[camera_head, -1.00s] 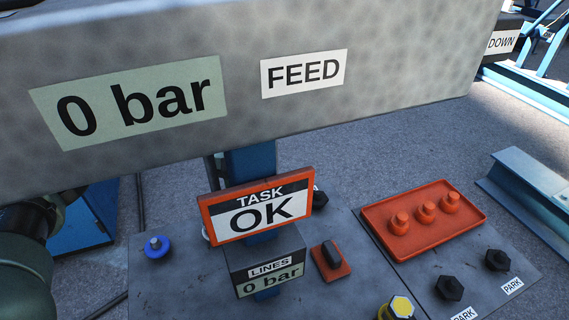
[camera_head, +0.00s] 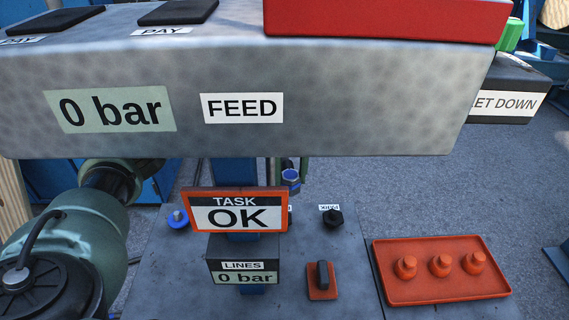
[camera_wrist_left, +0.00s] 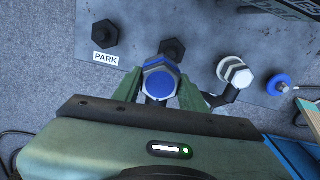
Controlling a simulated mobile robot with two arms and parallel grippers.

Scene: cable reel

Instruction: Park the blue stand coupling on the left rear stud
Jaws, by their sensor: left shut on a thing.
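The blue coupling (camera_head: 291,180) has a hexagonal face and shows just behind the TASK OK sign. My left gripper (camera_head: 290,172) is shut on it, and the sign and beam hide much of the arm. In the left wrist view the blue coupling (camera_wrist_left: 160,80) sits between the green fingers of my left gripper (camera_wrist_left: 160,92). A black stud (camera_head: 333,218) with a PARK label stands right of the coupling. The left wrist view shows two black studs, one (camera_wrist_left: 173,50) close beyond the coupling and one (camera_wrist_left: 105,33) by a PARK label. My right gripper is out of view.
The grey beam (camera_head: 350,110) with FEED and 0 bar labels crosses above. The TASK OK sign (camera_head: 236,212) and LINES box (camera_head: 243,265) stand in front. A blue-capped fitting (camera_head: 178,218) is at left, an orange tray (camera_head: 440,292) with pegs at right. A white fitting (camera_wrist_left: 233,72) is beside the gripper.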

